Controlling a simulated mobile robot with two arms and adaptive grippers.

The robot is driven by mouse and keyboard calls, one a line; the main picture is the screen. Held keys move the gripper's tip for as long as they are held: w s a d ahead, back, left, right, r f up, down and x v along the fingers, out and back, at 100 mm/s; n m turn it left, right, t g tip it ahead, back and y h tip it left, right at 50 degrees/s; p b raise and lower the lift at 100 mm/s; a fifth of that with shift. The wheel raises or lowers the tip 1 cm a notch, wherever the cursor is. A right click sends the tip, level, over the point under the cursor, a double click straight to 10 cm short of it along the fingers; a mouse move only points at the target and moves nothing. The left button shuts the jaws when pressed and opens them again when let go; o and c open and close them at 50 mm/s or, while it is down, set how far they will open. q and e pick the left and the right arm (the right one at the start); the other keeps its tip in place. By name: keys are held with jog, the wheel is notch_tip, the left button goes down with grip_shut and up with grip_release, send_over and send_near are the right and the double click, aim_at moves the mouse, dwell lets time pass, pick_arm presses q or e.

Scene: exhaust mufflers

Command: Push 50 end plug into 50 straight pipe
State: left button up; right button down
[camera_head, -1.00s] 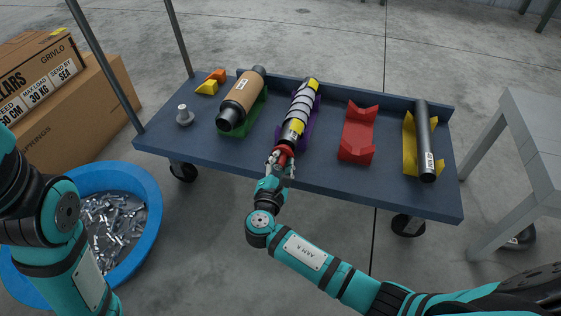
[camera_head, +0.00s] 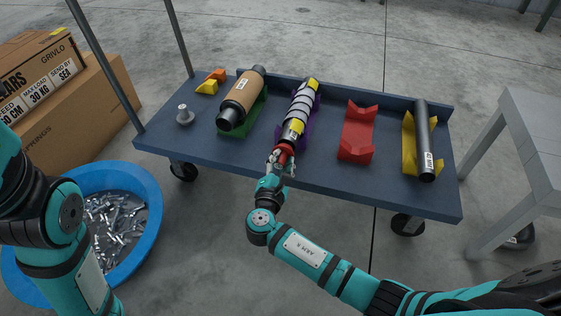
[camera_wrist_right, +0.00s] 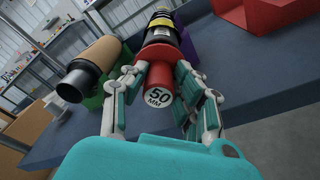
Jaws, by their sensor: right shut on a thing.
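The red 50 end plug (camera_wrist_right: 159,87), its face marked "50 MM", sits between the fingers of my right gripper (camera_wrist_right: 160,85), which is shut on it. In the head view the red plug (camera_head: 285,152) is at the near end of the striped grey and yellow pipe (camera_head: 301,102), which lies in a purple cradle (camera_head: 315,108). The plug is in line with the pipe and its inner end is at or in the pipe mouth; how deep cannot be told. My right gripper (camera_head: 281,162) is at the table's front edge. My left arm shows at the left, its gripper out of view.
A brown-wrapped muffler (camera_head: 241,99) lies in a green cradle to the left. A red cradle (camera_head: 357,133) is empty. A dark pipe (camera_head: 424,130) rests in a yellow cradle at the right. A small grey flanged part (camera_head: 184,117) stands at the left.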

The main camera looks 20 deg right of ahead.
jog(key=shift+x, duration=1.2)
jog(key=c, duration=1)
grip_release()
jog(key=shift+d+r, duration=0.1)
jog(key=shift+r, duration=0.05)
jog(key=shift+o, duration=0.2)
jog(key=shift+s, duration=0.1)
jog(key=shift+s+a, duration=0.25)
jog(key=f+v, duration=0.1)
jog(key=v, duration=1)
jog(key=shift+r, duration=0.5)
